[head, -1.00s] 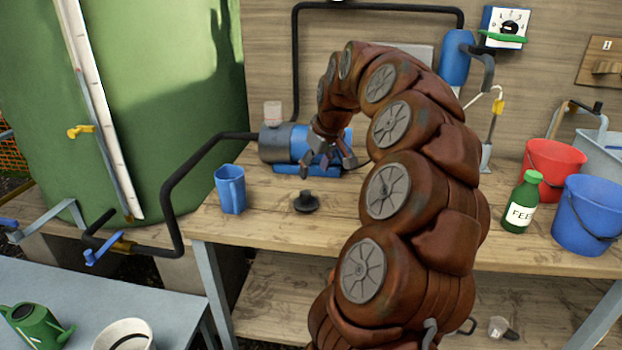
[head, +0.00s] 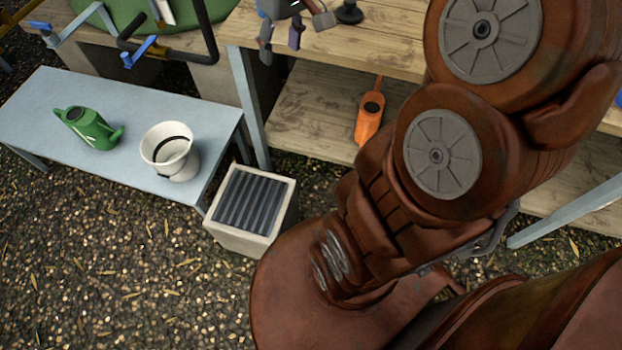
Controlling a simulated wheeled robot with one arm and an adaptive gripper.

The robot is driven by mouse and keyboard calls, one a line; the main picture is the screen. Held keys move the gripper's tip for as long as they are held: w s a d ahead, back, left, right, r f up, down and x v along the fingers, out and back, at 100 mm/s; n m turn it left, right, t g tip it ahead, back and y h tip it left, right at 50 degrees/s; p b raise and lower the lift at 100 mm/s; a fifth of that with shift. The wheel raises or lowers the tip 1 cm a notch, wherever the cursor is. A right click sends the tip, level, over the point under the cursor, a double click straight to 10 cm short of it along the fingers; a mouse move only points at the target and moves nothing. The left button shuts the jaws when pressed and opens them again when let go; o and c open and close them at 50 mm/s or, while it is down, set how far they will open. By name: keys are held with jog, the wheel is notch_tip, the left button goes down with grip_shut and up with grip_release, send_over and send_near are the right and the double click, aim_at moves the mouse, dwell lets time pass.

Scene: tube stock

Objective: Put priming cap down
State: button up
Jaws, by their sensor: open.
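The black cap (head: 348,13), which looks like the priming cap, sits on the wooden bench (head: 385,42) at the top edge of the head view. It has a wide round base and a knob on top. My gripper (head: 291,38) hangs at the bench's front edge, left of the cap, with its fingers spread and nothing between them. The upper part of the gripper is cut off by the frame.
A grey-blue table (head: 60,105) at left holds a green watering can (head: 88,128) and a white bucket (head: 172,152). A grated box (head: 250,208) stands on the gravel. An orange can (head: 369,118) is on the lower shelf (head: 310,115).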

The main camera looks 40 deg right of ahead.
jog(key=s+a+f+g, duration=0.1)
jog(key=s+a+f, duration=0.2)
jog(key=s, duration=0.4)
jog(key=s+a+f+g, duration=0.2)
jog(key=s+a+f, duration=0.1)
jog(key=s, duration=0.4)
jog(key=s+a+f+g, duration=0.1)
jog(key=s+a+f, duration=0.2)
jog(key=s, duration=0.4)
jog(key=shift+s+a+f+m+h, duration=0.25)
jog(key=shift+s+a+m+h, duration=0.15)
jog(key=shift+a, duration=0.2)
jog(key=s+p+v, duration=0.3)
jog(key=p+v, duration=1.3)
jog(key=v, duration=0.1)
jog(key=shift+r+t+p, duration=0.3)
jog(key=shift+r+t, duration=0.1)
jog(key=shift+r, duration=0.25)
jog(key=shift+w, duration=0.1)
